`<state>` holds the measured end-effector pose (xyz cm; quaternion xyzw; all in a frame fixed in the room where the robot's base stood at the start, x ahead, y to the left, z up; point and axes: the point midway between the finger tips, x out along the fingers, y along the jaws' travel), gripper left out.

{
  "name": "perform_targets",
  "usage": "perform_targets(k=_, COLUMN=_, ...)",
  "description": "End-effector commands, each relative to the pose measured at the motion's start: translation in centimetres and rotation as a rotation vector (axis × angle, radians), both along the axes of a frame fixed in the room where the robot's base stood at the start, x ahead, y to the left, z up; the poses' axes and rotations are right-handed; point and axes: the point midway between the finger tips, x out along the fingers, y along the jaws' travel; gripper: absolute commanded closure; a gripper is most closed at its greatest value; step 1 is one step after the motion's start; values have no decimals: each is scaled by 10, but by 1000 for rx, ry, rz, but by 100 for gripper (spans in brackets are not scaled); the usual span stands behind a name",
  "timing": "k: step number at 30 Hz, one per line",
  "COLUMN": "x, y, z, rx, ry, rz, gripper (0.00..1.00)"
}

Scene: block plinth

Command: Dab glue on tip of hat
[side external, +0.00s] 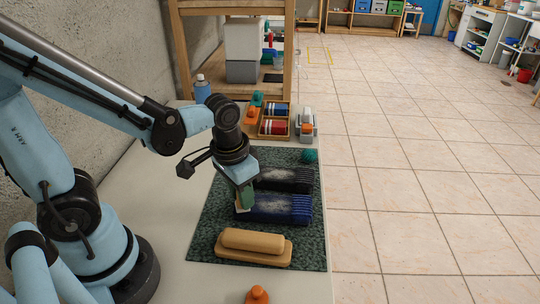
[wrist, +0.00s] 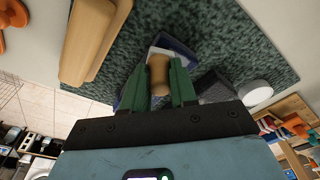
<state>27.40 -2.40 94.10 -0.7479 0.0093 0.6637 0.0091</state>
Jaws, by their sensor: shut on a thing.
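My gripper (side external: 243,196) is shut on a tan, wood-coloured rounded piece (wrist: 158,75), held between its green fingers in the wrist view. In the side view the fingers are at the left end of a dark blue, white-speckled ribbed thing (side external: 280,209), maybe a hat, lying on a dark green mat (side external: 210,228). A black ribbed thing (side external: 285,178) lies behind it. A pale patch shows at the fingertips. I cannot tell whether the held piece touches the blue thing. I cannot make out any glue.
A wooden block with a rounded bar on top (side external: 253,243) lies at the mat's front. A teal ball (side external: 309,156) sits at the back right. An orange knobbed thing (side external: 257,295) is at the front. A wooden tray (side external: 275,122) and a blue bottle (side external: 202,88) stand behind.

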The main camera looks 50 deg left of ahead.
Motion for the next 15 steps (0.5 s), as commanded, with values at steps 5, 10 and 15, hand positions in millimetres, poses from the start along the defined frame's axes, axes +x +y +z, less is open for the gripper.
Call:
perform_targets(k=5, x=-1, y=1, z=26, rx=0, ry=0, rz=1, gripper=100)
perform_targets(k=10, x=0, y=1, z=41, rx=0, ry=-1, rz=1, gripper=100)
perform_targets(k=15, x=-1, y=1, z=57, rx=0, ry=-1, rz=1, gripper=100)
